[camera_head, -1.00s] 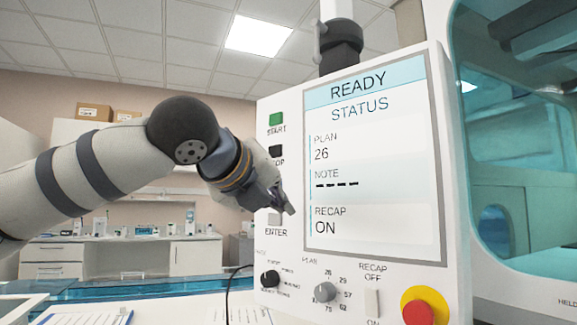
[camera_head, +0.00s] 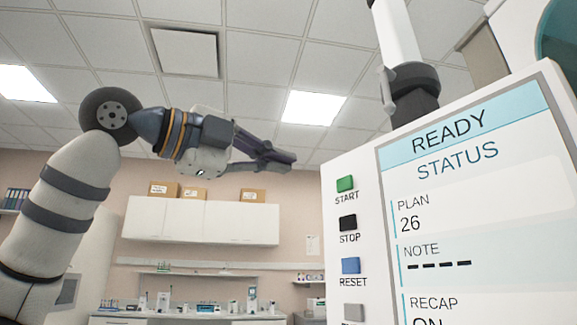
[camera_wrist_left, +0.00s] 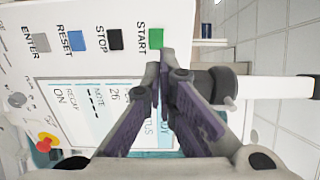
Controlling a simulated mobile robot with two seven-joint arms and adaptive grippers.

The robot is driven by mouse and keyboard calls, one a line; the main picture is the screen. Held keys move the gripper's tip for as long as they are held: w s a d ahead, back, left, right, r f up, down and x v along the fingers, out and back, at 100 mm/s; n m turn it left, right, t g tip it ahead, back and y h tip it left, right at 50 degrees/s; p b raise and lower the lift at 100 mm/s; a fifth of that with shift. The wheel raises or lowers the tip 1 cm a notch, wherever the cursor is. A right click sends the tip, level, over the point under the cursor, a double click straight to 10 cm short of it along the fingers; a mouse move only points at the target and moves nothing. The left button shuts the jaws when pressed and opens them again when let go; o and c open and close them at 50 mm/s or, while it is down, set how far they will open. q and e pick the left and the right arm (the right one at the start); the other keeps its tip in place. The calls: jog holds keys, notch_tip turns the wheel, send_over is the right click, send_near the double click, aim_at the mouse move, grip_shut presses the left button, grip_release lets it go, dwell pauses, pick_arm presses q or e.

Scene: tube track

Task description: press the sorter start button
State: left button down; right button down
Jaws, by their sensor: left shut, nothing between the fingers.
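The green START button (camera_head: 345,184) is at the top of the button column on the white sorter panel (camera_head: 350,155). It also shows in the left wrist view (camera_wrist_left: 156,38), just beyond my fingertips. My left gripper (camera_head: 291,160) is shut and empty. In the head view it is left of the panel and a little above the START button, with a visible gap. The screen (camera_head: 470,200) reads READY, PLAN 26. My right gripper is not in view.
Below START are the black STOP button (camera_head: 348,222) and blue RESET button (camera_head: 351,265). A grey ENTER button (camera_wrist_left: 41,43) and a red emergency knob (camera_wrist_left: 47,141) show in the wrist view. A dark clamp and post (camera_head: 412,90) rise behind the panel's top. Open air lies left of the panel.

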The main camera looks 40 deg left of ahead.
aim_at(342, 181)
pick_arm(q)
jog(key=x, duration=1.1)
jog(key=shift+w+d, duration=0.1)
jog(key=shift+w, duration=0.1)
jog(key=shift+w, duration=0.1)
